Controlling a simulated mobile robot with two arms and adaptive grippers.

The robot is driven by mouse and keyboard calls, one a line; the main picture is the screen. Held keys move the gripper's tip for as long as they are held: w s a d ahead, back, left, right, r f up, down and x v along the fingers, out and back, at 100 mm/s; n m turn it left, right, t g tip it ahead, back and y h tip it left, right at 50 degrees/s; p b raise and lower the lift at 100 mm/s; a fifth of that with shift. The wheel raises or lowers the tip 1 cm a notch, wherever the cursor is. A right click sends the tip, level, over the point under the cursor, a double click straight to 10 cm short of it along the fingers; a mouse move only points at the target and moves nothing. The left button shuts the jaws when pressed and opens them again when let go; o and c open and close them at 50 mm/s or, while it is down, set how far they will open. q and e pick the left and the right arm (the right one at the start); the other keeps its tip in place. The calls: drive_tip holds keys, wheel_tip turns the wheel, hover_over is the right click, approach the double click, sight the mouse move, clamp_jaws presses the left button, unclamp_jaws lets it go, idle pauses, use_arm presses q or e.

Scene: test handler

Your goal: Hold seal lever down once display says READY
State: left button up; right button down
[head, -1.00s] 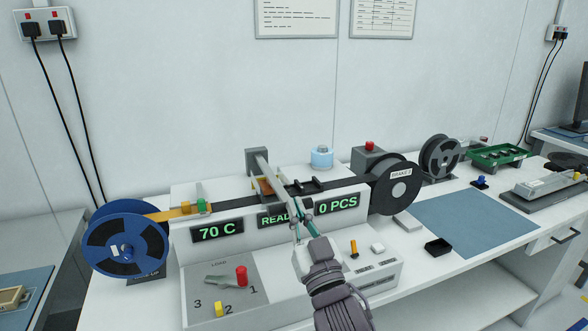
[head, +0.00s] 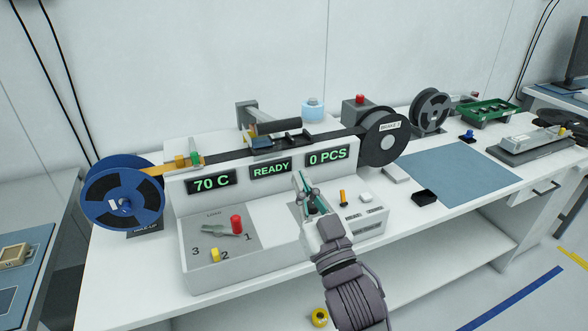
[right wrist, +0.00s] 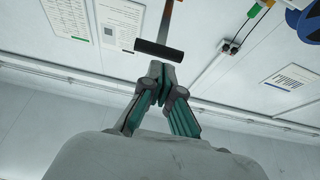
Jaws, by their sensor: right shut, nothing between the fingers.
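The seal lever shows in the head view as a dark handle (head: 278,127) above the tape track, its short-looking arm running back to a grey bracket. The display (head: 270,170) in the middle of the machine front reads READY. My right gripper (head: 306,187) is shut and empty, in front of the machine and below the handle in the picture. In the right wrist view the lever handle (right wrist: 159,50) lies just beyond the shut fingertips (right wrist: 159,72), apparently apart from them. My left gripper is not in view.
Other displays read 70 C (head: 212,182) and 0 PCS (head: 327,156). A blue reel (head: 97,190) stands left, a dark brake reel (head: 375,147) right. A LOAD tray (head: 200,250) holds red, yellow and grey parts. A blue mat (head: 460,176) lies clear at right.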

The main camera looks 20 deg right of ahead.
drive_tip(key=shift+v, duration=1.05)
drive_tip(key=shift+s, duration=0.1)
